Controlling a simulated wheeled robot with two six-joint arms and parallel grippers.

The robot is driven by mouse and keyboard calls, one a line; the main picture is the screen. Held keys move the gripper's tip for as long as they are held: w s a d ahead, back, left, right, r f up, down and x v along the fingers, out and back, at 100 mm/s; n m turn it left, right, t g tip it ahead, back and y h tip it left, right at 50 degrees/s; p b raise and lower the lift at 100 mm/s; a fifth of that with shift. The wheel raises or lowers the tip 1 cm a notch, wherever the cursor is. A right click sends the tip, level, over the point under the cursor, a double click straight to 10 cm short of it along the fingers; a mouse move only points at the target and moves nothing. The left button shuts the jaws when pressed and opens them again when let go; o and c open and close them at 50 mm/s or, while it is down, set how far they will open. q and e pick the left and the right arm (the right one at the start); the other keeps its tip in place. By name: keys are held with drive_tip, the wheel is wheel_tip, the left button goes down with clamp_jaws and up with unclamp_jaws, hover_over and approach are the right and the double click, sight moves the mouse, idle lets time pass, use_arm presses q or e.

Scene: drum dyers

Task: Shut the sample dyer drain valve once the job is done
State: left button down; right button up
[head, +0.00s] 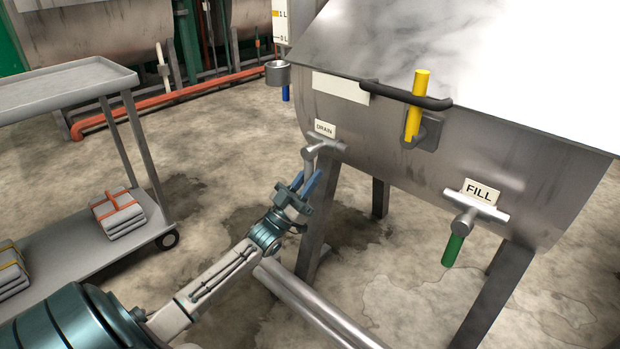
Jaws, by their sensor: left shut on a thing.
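The drain valve (322,146) is a grey metal fitting under the DRAIN label (325,128), on the left part of the dyer drum's lower front. Its lever hangs down from the fitting toward my left gripper. My left gripper (306,182) has come up from below, with blue fingers shut around the lower part of this lever. The grip part of the lever is mostly hidden between the fingers. The sample dyer (540,185) is a stained steel drum on legs. My right gripper is not in view.
The fill valve (476,208) has a green handle hanging down at the right. A yellow handle (417,105) stands upright by a black bar. A grey trolley (60,88) with folded bundles is at left. Red pipes (180,97) run behind. Wet concrete floor lies between.

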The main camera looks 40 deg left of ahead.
use_arm(q)
drive_tip(key=c, duration=1.3)
unclamp_jaws()
drive_tip(key=shift+o, duration=0.2)
drive_tip(key=p+v, duration=0.1)
drive_tip(key=v, duration=1)
drive_tip(key=shift+w, duration=0.1)
